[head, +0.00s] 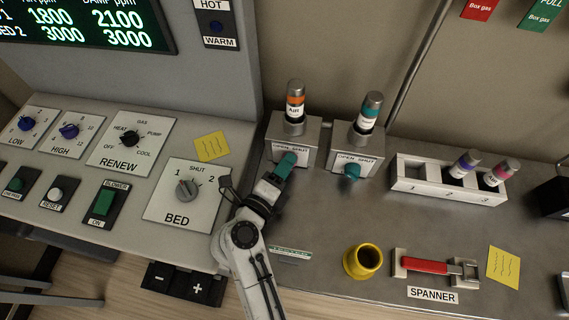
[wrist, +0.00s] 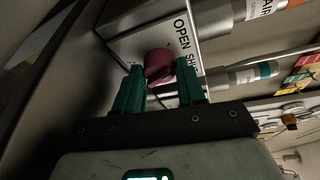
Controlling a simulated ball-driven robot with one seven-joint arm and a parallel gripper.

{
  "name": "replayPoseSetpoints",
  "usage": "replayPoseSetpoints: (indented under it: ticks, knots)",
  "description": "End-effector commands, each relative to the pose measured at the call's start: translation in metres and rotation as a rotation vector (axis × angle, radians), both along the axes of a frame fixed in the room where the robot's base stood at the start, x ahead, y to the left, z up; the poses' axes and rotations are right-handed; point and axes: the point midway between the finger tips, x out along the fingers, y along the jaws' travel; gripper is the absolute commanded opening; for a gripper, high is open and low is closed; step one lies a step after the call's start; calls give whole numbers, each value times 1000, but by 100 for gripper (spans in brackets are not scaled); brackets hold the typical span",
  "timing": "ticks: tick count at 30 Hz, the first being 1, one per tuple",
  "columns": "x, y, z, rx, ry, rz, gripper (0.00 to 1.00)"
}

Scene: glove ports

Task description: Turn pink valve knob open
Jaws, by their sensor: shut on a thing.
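The pink valve knob (wrist: 158,63) sits on the front face of a grey valve box (wrist: 150,32) marked OPEN and SHUT. My gripper (wrist: 160,75) has its two green fingers on either side of the knob and is shut on it. In the head view my gripper (head: 287,162) reaches the left valve box (head: 296,131), which carries an orange-banded AIR cylinder (head: 295,101). There the fingers hide the knob. Which way the knob points cannot be told.
A second valve box (head: 357,140) with a teal knob (head: 351,172) stands close on the right. A white rack (head: 448,184) holds cylinders further right. The BED dial panel (head: 185,196) lies left of my arm. A yellow cup (head: 363,260) and red-handled spanner (head: 425,266) sit in front.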

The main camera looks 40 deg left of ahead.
Motion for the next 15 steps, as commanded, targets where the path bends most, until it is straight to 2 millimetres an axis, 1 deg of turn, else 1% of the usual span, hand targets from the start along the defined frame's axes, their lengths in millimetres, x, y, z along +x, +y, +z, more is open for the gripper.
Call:
replayPoseSetpoints:
  ticks: [12, 13, 15]
  knots:
    - [0, 1, 0, -7, -3, 1, 9]
    - [0, 0, 0, -7, -3, 1, 41]
    - [0, 0, 0, -6, -4, 1, 48]
